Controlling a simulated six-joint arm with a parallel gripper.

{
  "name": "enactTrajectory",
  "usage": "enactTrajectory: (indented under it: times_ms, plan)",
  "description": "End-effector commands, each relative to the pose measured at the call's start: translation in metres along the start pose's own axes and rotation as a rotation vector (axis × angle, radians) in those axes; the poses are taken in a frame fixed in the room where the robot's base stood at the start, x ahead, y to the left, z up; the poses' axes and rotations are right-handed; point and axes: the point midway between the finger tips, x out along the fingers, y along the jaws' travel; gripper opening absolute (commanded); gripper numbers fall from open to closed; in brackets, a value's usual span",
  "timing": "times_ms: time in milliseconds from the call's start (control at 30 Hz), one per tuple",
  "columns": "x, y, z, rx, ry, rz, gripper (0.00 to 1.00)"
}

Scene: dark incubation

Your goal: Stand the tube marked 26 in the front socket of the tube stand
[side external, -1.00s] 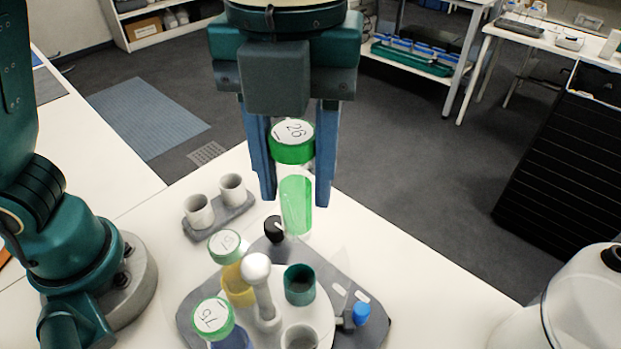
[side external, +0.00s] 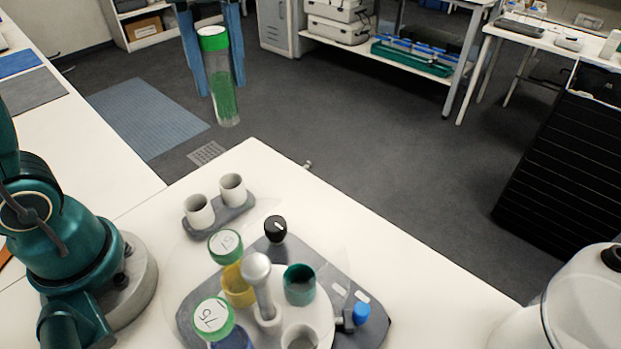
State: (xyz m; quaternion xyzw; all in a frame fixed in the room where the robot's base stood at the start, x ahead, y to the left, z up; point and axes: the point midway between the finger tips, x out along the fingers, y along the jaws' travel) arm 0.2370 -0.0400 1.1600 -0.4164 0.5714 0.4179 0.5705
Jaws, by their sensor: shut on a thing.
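My gripper (side external: 221,84) is at the top of the side view, its two blue fingers on either side of a clear tube (side external: 222,88) with a green cap and green contents. The gripper is shut on this tube and holds it roughly upright, high in the air. The cap's number cannot be read now; a second ago it read 26. The tube stand (side external: 224,213) is a small grey base on the white table with two white cup-like sockets. Both sockets, the left one (side external: 198,212) and the right one (side external: 233,190), look empty. The tube appears above the stand in the picture, apart from it.
A round white carrier (side external: 268,338) on a grey base holds two green-capped tubes, one yellow (side external: 238,285) and one blue (side external: 230,338), around a grey handle (side external: 260,285). A dark green cup (side external: 299,285) there looks empty. A white rounded vessel (side external: 560,310) stands at right.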

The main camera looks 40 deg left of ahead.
Motion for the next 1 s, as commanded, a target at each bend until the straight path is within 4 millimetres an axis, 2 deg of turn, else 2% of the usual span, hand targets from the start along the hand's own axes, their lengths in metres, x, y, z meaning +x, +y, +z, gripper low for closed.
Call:
enactTrajectory:
  times_ms: [167,633,1000]
  plan:
    - [0.001,0.015,0.029,-0.130,0.000,0.000,0.00]
    - [0.078,0.014,0.025,-0.112,0.003,0.007,0.00]
    - [0.106,0.013,0.025,-0.112,0.002,0.004,0.00]
